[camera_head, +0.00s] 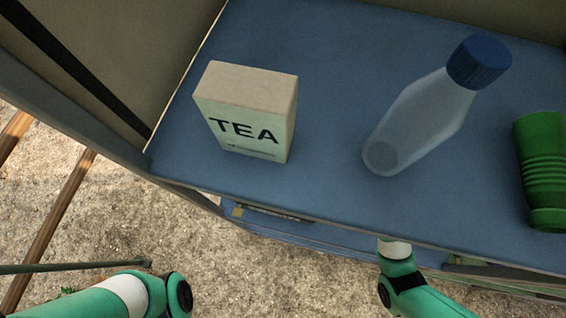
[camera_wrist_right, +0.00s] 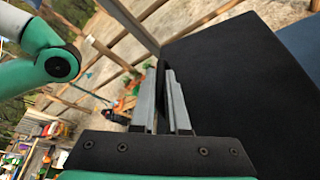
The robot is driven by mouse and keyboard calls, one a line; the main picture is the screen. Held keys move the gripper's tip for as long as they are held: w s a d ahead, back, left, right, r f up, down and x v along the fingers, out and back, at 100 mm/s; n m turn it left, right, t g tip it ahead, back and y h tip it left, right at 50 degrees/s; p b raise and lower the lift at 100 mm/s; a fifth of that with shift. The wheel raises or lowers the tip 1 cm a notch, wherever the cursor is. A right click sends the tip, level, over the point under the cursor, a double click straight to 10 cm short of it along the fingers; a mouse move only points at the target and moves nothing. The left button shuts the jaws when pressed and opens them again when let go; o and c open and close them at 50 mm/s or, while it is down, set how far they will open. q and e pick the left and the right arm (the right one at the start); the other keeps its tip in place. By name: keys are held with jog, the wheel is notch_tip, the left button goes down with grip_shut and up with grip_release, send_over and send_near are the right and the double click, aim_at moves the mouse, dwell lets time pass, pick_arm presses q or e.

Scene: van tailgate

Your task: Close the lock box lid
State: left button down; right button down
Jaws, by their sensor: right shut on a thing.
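No lock box can be made out for certain. In the right wrist view a large dark flat panel (camera_wrist_right: 235,85) fills the right half; I cannot tell whether it is the lid. My right gripper (camera_wrist_right: 168,85) is shut at the left edge of this panel, with a dark strip between its grey fingers. In the head view my right arm reaches below the front edge of the blue shelf, and its gripper is hidden there. My left arm is at the bottom left of the head view; its gripper is out of view.
The blue shelf (camera_head: 330,60) carries a tea box (camera_head: 245,112), a clear bottle with a blue cap (camera_head: 425,115) and a green ribbed cup (camera_head: 541,170). Below its front edge shows a blue surface (camera_head: 290,235). Gravelly ground lies in front.

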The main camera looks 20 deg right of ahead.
jog(key=shift+s+a+f+n, duration=0.2)
jog(key=shift+f+n, duration=0.1)
jog(key=shift+f, duration=0.1)
jog(key=shift+s+a+f, duration=0.1)
jog(key=shift+s+f, duration=0.1)
jog(key=shift+f, duration=0.65)
jog(key=c, duration=1.2)
grip_release()
jog(key=shift+s, duration=0.1)
jog(key=p+v, duration=0.1)
jog(key=v, duration=1)
jog(key=shift+s+d+r, duration=0.15)
jog(key=shift+d+r, duration=0.05)
